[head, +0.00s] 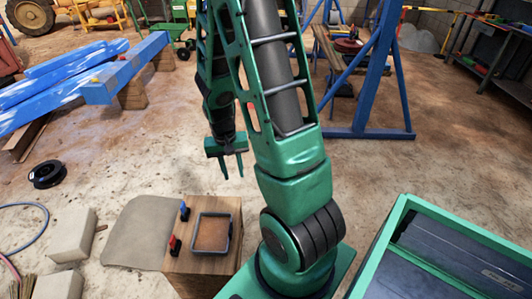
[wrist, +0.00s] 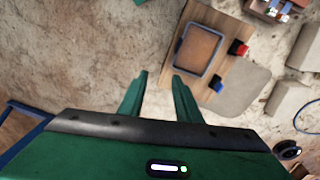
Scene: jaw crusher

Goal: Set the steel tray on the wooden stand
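A shallow tray (head: 210,251) with a dark grey rim and a brown inside rests on top of a wooden stand (head: 190,263), at the lower middle of the head view. In the wrist view the tray (wrist: 177,55) lies on the wooden stand (wrist: 206,92), up and right of the fingertips. My gripper (head: 233,174) hangs in the air with its fingers pointing down, apart from the tray. Its fingers (wrist: 160,78) are spread with nothing between them.
A red clip (head: 175,245) and a blue clip (head: 185,212) sit on the stand beside the tray. A grey sheet (head: 140,232) and pale blocks (head: 72,236) lie to the left. A green-framed bin (head: 410,200) stands at the right. Open floor lies behind the stand.

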